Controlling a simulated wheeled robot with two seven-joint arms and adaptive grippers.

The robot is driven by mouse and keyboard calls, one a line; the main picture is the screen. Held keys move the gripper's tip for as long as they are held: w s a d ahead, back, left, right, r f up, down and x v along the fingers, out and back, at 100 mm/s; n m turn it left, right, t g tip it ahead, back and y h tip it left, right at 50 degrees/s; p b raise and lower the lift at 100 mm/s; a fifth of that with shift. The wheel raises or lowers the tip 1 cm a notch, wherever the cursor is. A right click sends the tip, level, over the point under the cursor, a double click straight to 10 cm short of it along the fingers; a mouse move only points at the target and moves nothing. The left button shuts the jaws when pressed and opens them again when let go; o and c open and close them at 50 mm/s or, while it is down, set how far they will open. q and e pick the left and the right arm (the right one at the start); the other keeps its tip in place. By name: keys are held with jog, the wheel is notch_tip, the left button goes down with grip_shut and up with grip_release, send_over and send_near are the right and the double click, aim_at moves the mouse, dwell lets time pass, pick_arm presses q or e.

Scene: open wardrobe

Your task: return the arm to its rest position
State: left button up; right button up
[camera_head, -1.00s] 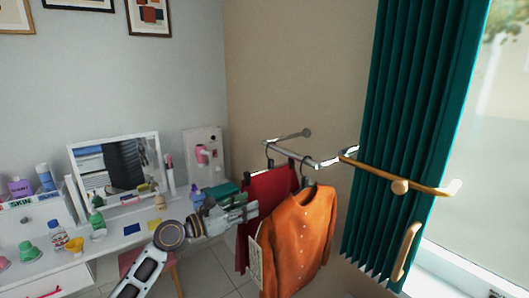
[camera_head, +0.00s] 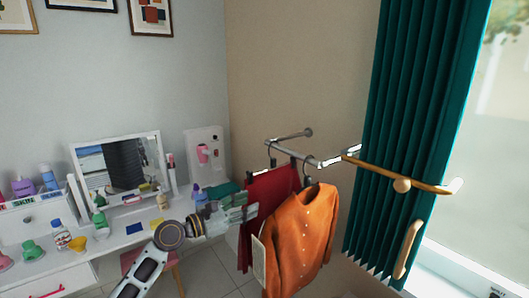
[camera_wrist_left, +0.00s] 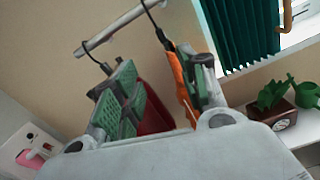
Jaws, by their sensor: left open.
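My left gripper (camera_head: 244,208) reaches in from the lower left in the head view, close to the hanging clothes. An orange cardigan (camera_head: 298,238) hangs on a dark hanger from the metal rail (camera_head: 290,152), right of the gripper. A red garment (camera_head: 270,190) hangs behind it, partly hidden by the cardigan and the gripper. My right gripper is not in view.
A white dressing table with a mirror (camera_head: 120,165), bottles and a yellow funnel (camera_head: 77,245) stands at left. A wooden rail (camera_head: 385,174) and green curtain (camera_head: 410,120) are at right.

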pick_arm(q)
jog(key=w+a+f+m+t+y, duration=0.2)
jog(key=w+a+f+m+y, duration=0.3)
jog(key=w+a+f+m, duration=0.35)
jog(key=w+a+f+m+t+y, duration=0.2)
jog(key=w+a+f+m+y, duration=0.3)
jog(key=a+f+m, duration=0.55)
jog(key=s+a+f+m+g+y, duration=0.1)
jog(key=s+a+f+m, duration=0.15)
jog(key=f, duration=0.65)
jog(key=s+a+f+m+g+y, duration=0.15)
jog(key=a+f, duration=0.25)
jog(key=f, duration=0.5)
jog(key=s+a+f+m+g+y, duration=0.1)
jog(key=s+a+f+m+y, duration=0.15)
jog(key=f, duration=0.65)
jog(key=s+a+f+g+b, duration=0.15)
jog(key=s+f+g, duration=0.35)
jog(key=s+f, duration=2.2)
jog(key=s+d+f+g+b, duration=0.1)
jog(key=s+d+f, duration=0.2)
jog(key=s, duration=0.9)
jog(key=s+d+f+g, duration=0.2)
jog(key=s+f, duration=0.4)
jog(key=s, duration=0.6)
jog(key=s+d+f+g+b, duration=0.1)
jog(key=s+d+f, duration=0.3)
jog(key=s, duration=0.9)
jog(key=shift+f+g+b, duration=0.3)
jog(key=shift+f+g, duration=0.25)
